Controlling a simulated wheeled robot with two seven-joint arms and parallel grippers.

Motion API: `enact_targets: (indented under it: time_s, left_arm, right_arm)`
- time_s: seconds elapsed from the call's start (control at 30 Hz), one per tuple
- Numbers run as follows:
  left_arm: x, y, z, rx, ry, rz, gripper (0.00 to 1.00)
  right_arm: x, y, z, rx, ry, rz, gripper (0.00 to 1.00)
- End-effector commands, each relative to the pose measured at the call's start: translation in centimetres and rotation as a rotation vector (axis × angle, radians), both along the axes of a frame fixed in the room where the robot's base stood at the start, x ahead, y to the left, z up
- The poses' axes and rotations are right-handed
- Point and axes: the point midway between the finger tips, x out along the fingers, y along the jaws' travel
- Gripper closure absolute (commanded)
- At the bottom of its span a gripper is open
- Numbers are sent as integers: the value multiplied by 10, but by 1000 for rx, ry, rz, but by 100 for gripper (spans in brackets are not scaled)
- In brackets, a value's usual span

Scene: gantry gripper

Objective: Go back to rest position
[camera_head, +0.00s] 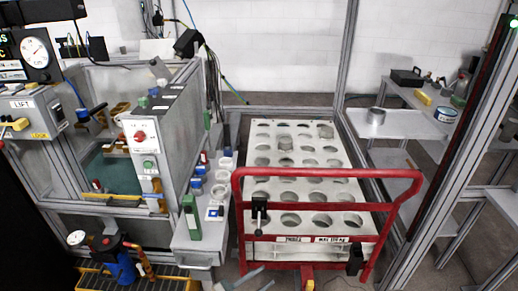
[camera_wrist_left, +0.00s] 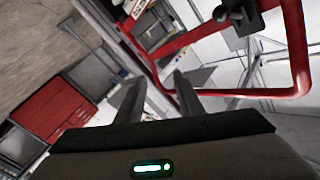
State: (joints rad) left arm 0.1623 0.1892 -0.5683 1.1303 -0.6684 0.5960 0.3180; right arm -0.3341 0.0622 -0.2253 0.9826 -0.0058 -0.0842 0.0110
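My left gripper (camera_head: 254,281) shows at the bottom edge of the head view, in front of the red cart rail. In the left wrist view its two dark fingers (camera_wrist_left: 157,78) stand apart with nothing held between them. The red rail (camera_wrist_left: 297,45) runs beyond the fingers in that view, and I see no contact with it. My right gripper is in neither view.
A cart with a red push rail (camera_head: 330,173) carries a white plate with rows of round holes (camera_head: 300,186). A grey machine cabinet (camera_head: 160,130) stands left, a narrow side shelf (camera_head: 196,243) beside it. Grey tables (camera_head: 405,124) stand right, behind an aluminium post (camera_head: 462,140).

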Motion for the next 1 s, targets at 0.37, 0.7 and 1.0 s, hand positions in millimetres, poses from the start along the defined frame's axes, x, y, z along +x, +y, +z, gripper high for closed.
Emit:
enact_targets:
  time_s: [0.37,0.7,1.0]
  left_arm:
    - [-103,112,-188,24,541,529,66]
    - [-262,172,-300,95,964,790,66]
    - [-332,187,-331,122,1129,867,66]
  right_arm:
    - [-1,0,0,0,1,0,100]
    - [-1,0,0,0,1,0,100]
    - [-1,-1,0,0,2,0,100]
